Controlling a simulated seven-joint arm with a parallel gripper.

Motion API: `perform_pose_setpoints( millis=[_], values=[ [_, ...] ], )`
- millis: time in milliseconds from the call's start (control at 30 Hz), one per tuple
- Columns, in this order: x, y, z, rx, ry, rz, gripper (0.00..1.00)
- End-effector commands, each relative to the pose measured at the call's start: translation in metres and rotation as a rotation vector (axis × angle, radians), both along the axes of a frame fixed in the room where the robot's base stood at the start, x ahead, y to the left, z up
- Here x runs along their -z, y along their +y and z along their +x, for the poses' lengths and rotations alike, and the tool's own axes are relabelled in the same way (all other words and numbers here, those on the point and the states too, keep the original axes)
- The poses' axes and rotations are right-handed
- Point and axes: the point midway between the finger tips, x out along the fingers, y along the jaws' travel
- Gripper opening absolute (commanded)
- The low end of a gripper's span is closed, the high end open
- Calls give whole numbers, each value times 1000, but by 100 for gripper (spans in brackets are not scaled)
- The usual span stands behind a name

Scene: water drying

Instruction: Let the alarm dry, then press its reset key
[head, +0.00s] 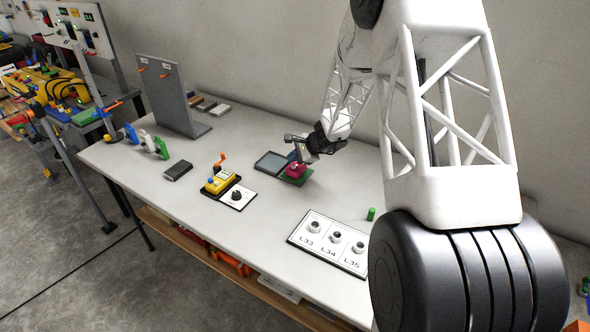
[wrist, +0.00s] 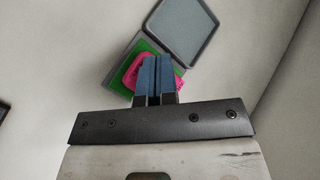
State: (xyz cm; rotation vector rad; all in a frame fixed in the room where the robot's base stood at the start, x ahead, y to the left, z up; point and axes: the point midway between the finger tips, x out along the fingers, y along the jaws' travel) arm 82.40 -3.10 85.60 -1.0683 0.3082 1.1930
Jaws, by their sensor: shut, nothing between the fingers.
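A small magenta device (head: 296,171), which looks like the alarm, sits on a green pad (head: 299,182) in the middle of the bench. It also shows in the wrist view (wrist: 131,74), on the green pad (wrist: 119,84) and partly covered by my fingers. My gripper (head: 293,157) is at the device, with its blue fingers (wrist: 154,60) shut together and nothing between them. I cannot tell whether the fingertips touch the device. No reset key can be made out, and I cannot tell whether the surface is wet.
A shallow grey tray (head: 270,162) adjoins the green pad. A yellow device (head: 219,183) with an orange lever stands to the left, beside a black knob (head: 236,195). A panel with three knobs (head: 318,254) and a green cylinder (head: 371,214) are nearer the front right. A grey upright board (head: 170,95) stands behind left.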

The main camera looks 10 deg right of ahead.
Motion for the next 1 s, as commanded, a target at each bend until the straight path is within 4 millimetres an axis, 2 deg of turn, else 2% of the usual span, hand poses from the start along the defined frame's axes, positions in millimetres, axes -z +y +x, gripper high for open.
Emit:
perform_pose_setpoints(
  millis=[567, 1000],
  values=[
    [0, 0, 0, 0, 0, 0, 0],
    [9, 0, 0, 0, 0, 0, 0]
  ],
)
